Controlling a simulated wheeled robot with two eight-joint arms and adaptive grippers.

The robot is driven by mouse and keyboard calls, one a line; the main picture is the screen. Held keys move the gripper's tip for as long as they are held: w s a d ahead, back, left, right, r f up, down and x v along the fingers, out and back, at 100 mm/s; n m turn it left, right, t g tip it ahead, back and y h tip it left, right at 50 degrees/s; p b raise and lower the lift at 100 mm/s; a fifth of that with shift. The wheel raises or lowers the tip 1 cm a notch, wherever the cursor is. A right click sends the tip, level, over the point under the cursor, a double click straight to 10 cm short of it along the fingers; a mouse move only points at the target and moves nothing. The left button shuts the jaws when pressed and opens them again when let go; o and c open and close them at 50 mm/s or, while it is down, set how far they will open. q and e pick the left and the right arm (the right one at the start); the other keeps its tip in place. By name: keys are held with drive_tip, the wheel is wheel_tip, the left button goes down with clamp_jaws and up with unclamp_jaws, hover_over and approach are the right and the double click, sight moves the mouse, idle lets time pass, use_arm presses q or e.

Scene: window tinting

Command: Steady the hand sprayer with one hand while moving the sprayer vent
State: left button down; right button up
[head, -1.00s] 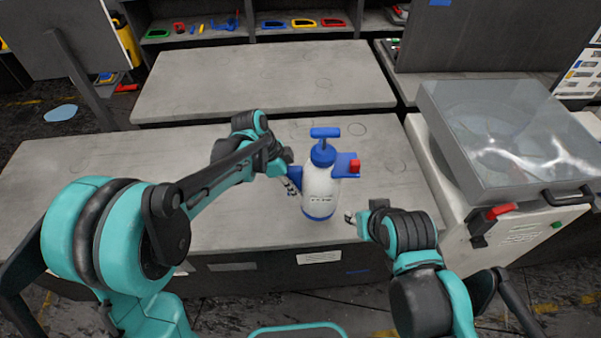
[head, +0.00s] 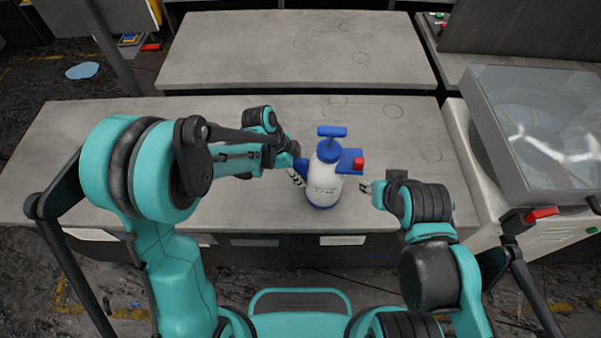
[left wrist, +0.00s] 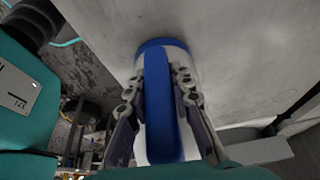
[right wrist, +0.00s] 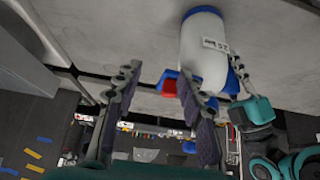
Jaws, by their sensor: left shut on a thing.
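The hand sprayer (head: 323,187) stands upright on the near grey table, with a white body, blue base, blue top handle and a red part (head: 359,162) on its blue nozzle. My left gripper (head: 298,172) is shut on the sprayer's blue side handle; the left wrist view shows its fingers on both sides of the blue strip (left wrist: 160,110). My right gripper (head: 367,188) is open and empty, just right of the sprayer and below the nozzle. The right wrist view shows the red part (right wrist: 170,87) beyond its parted fingers. I cannot tell which part is the vent.
The near table (head: 100,150) is clear around the sprayer. A second grey table (head: 290,60) behind it is bare. A machine with a clear lid (head: 540,130) and red latch stands at the right, close to my right arm.

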drive_tip(key=shift+f, duration=0.2)
idle(0.3)
drive_tip(key=shift+f, duration=0.1)
drive_tip(key=shift+c, duration=0.3)
idle(0.9)
clamp_jaws()
drive_tip(key=s+r+n+y, duration=0.2)
drive_tip(key=r+n, duration=0.1)
drive_tip(key=n, duration=0.5)
drive_tip(key=s+r+n+g+y, duration=0.1)
drive_tip(key=s+r+n+y, duration=0.1)
drive_tip(key=n, duration=0.6)
drive_tip(key=shift+d+r, duration=0.45)
drive_tip(key=shift+r, duration=0.45)
